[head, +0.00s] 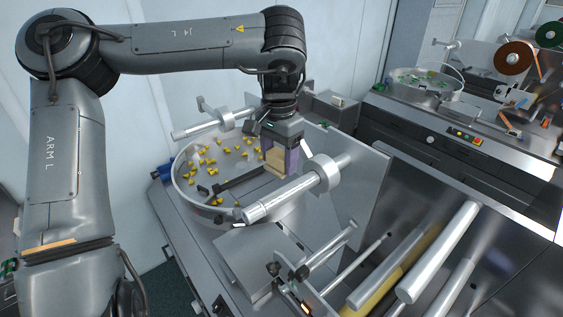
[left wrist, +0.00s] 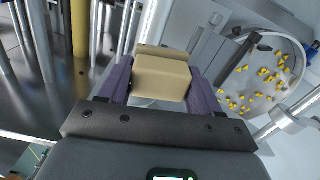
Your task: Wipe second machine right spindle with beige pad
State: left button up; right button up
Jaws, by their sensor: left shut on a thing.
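My left gripper (head: 279,156) is shut on the beige pad (head: 275,160), held between its two purple fingers above the round bowl. The pad also shows in the left wrist view (left wrist: 162,80), with the fingers on both sides of it. The bare metal spindle at right (head: 290,192), with a round collar, lies just in front of and right of the gripper; in the head view the pad looks apart from it. A second bare spindle (head: 208,125) is behind and to the left. My right gripper is not in view.
The round bowl (head: 178,190) holds several small yellow pieces. An upright metal panel (head: 349,190) stands right of the spindle, with rollers (head: 437,252) beyond it. Another machine with an orange-brown reel (head: 515,57) stands at the back right.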

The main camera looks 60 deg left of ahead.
pick_arm(q)
jog(key=shift+r, duration=1.7)
